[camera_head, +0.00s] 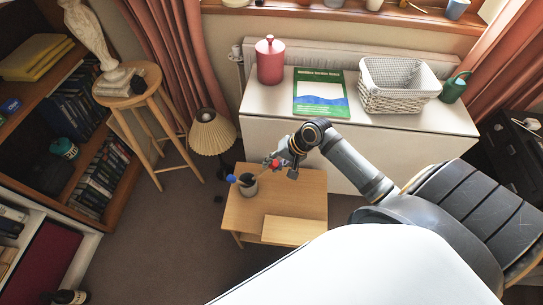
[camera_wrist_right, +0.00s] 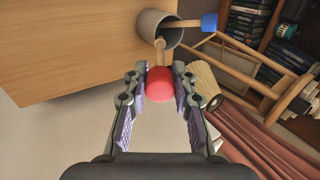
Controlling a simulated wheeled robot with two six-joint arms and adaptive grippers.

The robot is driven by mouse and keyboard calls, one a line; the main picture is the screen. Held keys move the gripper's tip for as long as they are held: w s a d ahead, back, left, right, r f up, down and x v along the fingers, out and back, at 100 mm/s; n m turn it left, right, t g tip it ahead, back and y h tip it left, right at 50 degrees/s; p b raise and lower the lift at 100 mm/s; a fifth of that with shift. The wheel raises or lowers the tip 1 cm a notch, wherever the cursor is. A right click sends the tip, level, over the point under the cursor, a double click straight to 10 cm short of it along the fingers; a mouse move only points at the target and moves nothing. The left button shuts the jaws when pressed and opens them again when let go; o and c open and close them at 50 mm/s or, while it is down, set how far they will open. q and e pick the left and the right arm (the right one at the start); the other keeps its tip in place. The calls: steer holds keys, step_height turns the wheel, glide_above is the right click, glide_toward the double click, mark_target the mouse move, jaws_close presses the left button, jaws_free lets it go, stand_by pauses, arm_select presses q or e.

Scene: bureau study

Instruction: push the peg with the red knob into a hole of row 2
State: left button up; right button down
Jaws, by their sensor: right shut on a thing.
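The peg with the red knob (camera_wrist_right: 160,84) is between the fingers of my right gripper (camera_wrist_right: 159,78) in the wrist view. The gripper is shut on the knob. Its pale wooden shaft runs away from the camera toward a grey cup (camera_wrist_right: 152,24); its end is at or inside the cup's mouth. A second peg, with a blue knob (camera_wrist_right: 209,22), leans out of the same cup. In the head view my right gripper (camera_head: 282,162) is above the small wooden table, beside the cup (camera_head: 249,188). No row of holes can be made out. My left gripper is not in view.
A pale wooden block or step (camera_head: 289,231) is at the front of the small table (camera_head: 240,215). A lampshade (camera_head: 211,134) stands close to the left. Behind is a white cabinet (camera_head: 390,150) with a red canister (camera_head: 269,60), green book (camera_head: 320,92) and white basket (camera_head: 402,85).

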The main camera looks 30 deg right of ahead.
steer(key=shift+p+v, duration=1.15)
steer(key=shift+p, duration=0.2)
